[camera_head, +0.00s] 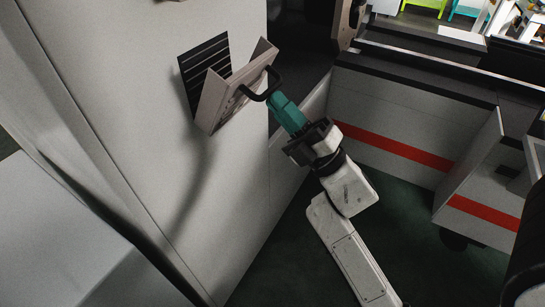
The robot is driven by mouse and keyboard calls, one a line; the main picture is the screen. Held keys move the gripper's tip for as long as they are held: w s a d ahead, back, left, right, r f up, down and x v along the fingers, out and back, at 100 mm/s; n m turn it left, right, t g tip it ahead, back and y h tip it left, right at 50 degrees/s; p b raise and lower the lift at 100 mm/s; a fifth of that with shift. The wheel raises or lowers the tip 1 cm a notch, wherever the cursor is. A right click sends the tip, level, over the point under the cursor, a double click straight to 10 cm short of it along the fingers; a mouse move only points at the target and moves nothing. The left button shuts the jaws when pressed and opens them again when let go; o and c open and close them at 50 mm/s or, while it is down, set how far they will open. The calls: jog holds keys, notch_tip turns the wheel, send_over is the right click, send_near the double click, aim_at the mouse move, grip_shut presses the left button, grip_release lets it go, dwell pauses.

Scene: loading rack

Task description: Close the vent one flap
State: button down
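The vent (204,60) is a dark slatted opening in a white upright panel at the upper left. Its pale flap (215,101) stands swung out from the panel, so some slats show behind it. A black bar handle (275,74) sticks out from the flap's outer face. My gripper (272,98), with teal fingers, reaches from the lower right and its tips are at the handle. The fingers overlap in this view, so I cannot tell if they are closed around the handle or only beside it.
The white panel (110,80) fills the left side. Low grey walls with a red stripe (395,148) stand to the right. The dark green floor (430,240) is open at the lower right, with a dark rounded object (528,262) at the right edge.

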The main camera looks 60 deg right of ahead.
aim_at(256, 69)
jog(key=shift+s+r+p+x, duration=0.2)
jog(key=shift+p+x, duration=0.45)
jog(key=shift+x, duration=0.6)
jog(key=shift+s+r+p+x, duration=0.15)
jog(key=shift+p+x, duration=0.5)
jog(key=shift+x, duration=0.65)
jog(key=shift+s+r+p+x, duration=0.1)
jog(key=shift+r+p+x, duration=0.1)
jog(key=shift+p+x, duration=0.75)
jog(key=shift+w+r, duration=0.25)
jog(key=shift+b, duration=0.3)
